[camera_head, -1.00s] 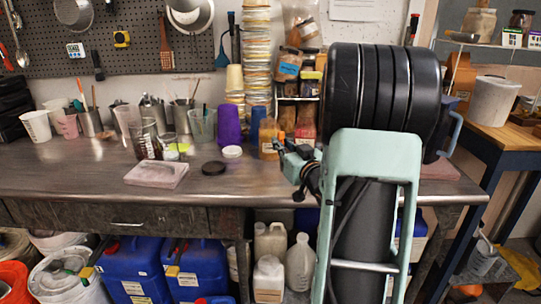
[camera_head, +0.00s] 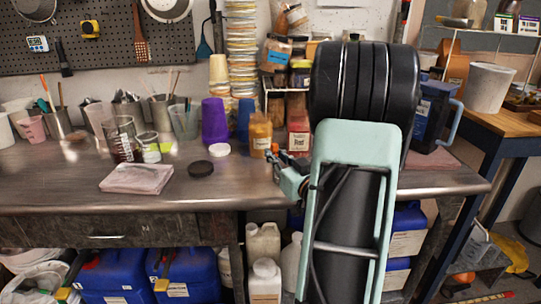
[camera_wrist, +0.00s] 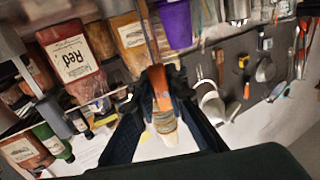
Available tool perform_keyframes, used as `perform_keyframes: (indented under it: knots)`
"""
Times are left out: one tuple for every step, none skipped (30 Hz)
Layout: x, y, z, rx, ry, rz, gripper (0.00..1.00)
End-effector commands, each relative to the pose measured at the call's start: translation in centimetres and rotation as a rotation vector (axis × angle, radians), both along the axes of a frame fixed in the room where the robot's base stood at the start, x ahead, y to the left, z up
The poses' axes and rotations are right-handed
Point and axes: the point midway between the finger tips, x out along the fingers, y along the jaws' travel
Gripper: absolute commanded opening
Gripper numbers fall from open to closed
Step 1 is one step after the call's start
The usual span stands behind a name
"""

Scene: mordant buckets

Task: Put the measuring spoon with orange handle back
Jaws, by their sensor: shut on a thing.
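The orange handle (camera_wrist: 160,84) of the measuring spoon is between the fingers of my gripper (camera_wrist: 158,94) in the wrist view. My gripper is shut on it. The spoon's bowl cannot be made out. In the head view my gripper (camera_head: 276,160) is small and partly hidden by my arm, above the metal workbench near the labelled jars. A spot of orange shows at its tip. A grey pegboard (camera_head: 100,48) with hanging tools is on the wall at upper left; it also shows at the right of the wrist view (camera_wrist: 237,62).
A steel workbench (camera_head: 60,182) holds a purple cup (camera_head: 214,121), a black lid (camera_head: 201,169), a pink block (camera_head: 137,178) and steel beakers. An amber jar (camera_head: 261,134) and a red-labelled jar (camera_head: 298,137) stand close to my gripper. The bench's front middle is clear.

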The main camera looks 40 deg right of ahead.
Motion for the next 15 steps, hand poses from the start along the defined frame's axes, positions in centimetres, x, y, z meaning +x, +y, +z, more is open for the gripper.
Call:
perform_keyframes:
  knots:
    - [0.0,-0.01,0.04,0.0,0.0,0.0,0.0]
    - [0.0,0.0,0.05,0.0,0.0,0.0,0.0]
    - [0.01,0.0,0.05,0.0,0.0,0.0,0.0]
    - [0.01,0.0,0.05,0.0,0.0,0.0,0.0]
    - [0.01,0.01,0.03,0.0,0.0,0.0,0.0]
    - [0.02,0.01,-0.07,0.0,0.0,0.0,0.0]
    - [0.02,0.02,-0.18,0.0,0.0,0.0,0.0]
    - [0.03,0.01,-0.31,0.0,0.0,0.0,0.0]
    - [0.03,0.01,-0.43,0.0,0.0,0.0,0.0]
    - [0.03,0.01,-0.4,0.0,0.0,0.0,0.13]
    - [0.03,0.01,-0.29,0.0,0.0,0.0,0.17]
    - [0.03,0.01,-0.28,0.0,0.0,0.0,0.21]
    - [0.03,0.01,-0.28,0.0,0.0,0.0,0.24]
    - [0.03,0.01,-0.28,0.0,0.0,0.0,0.28]
    - [0.03,0.01,-0.27,0.0,0.0,0.0,0.3]
